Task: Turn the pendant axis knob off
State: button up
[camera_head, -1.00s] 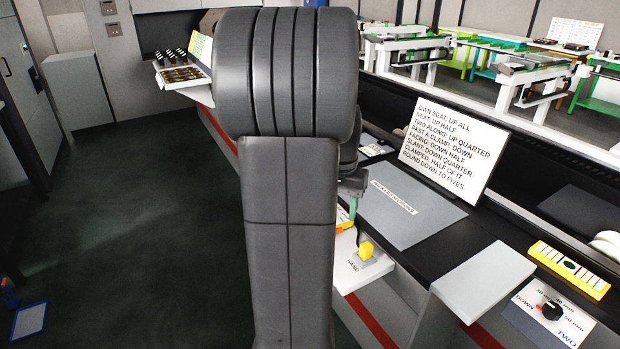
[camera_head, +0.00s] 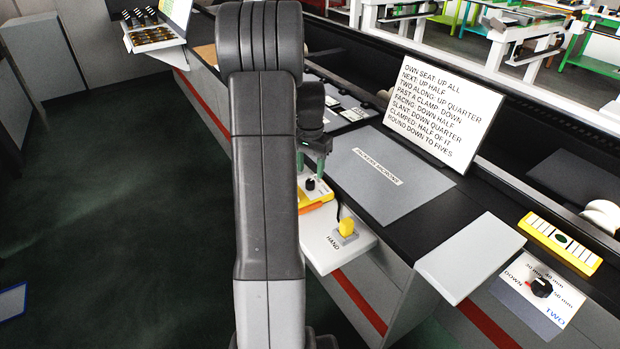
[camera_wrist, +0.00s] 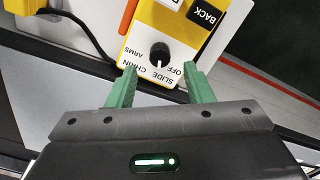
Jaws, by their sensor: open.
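The pendant is a yellow box with a white face; its black axis knob (camera_wrist: 157,55) shows in the wrist view with labels ARMS, CHAIN, SLIDE and OFF around it. The knob's white mark points down in that view, toward the side with SLIDE. My gripper (camera_wrist: 159,78) is open, its green fingertips apart on either side below the knob, not closed on it. In the head view the knob (camera_head: 310,184) sits on the pendant (camera_head: 316,200), just below my gripper (camera_head: 312,168). My arm hides part of the pendant there.
A white shelf marked HAND (camera_head: 335,240) carries a yellow button (camera_head: 347,227). A black cable runs beside the pendant. A grey mat (camera_head: 385,175), a text sign (camera_head: 447,108) and another black knob (camera_head: 541,287) stand to the right. Dark floor at left is clear.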

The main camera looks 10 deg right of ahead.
aim_at(310, 181)
jog(key=shift+f, duration=2.35)
jog(key=c, duration=1)
